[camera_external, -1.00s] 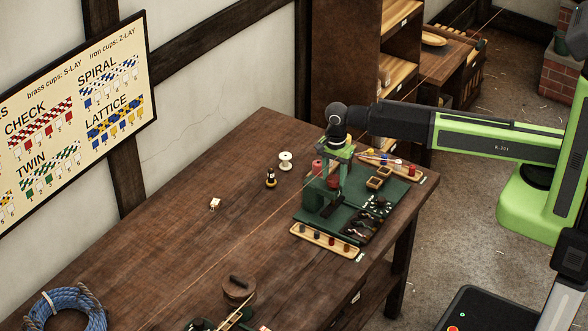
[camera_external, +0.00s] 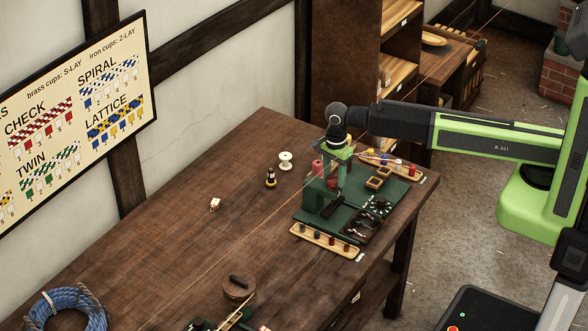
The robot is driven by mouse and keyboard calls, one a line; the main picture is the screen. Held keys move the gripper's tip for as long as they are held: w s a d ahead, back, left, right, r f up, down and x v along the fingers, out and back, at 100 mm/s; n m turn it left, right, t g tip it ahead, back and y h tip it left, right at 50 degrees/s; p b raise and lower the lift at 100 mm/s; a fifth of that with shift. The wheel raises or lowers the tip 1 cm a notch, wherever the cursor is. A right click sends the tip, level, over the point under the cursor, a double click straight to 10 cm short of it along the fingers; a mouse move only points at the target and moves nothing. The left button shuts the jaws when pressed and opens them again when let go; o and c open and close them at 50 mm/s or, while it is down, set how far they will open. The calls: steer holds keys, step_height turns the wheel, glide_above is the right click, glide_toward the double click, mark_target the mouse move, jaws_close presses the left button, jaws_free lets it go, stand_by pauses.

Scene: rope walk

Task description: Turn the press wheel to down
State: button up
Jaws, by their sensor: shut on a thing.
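The green press (camera_external: 318,197) stands on a dark green mat at the right end of the long wooden table. My gripper (camera_external: 342,154) points down over the top of the press, at the end of my black and green arm. It is shut on the press wheel at the top, which is mostly hidden by the gripper. The wheel's exact angle is too small to tell.
A wooden tray (camera_external: 325,241) with several small cups lies in front of the press. Another tray (camera_external: 392,164) with coloured pieces lies behind it. A white spool (camera_external: 285,161) and a dark small figure (camera_external: 271,178) stand to the left. The table's middle is mostly clear.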

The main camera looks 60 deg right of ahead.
mark_target(334, 178)
steer(key=o, duration=1.4)
step_height(334, 178, up, 17)
steer(key=p, duration=1.7)
steer(key=shift+r, duration=0.15)
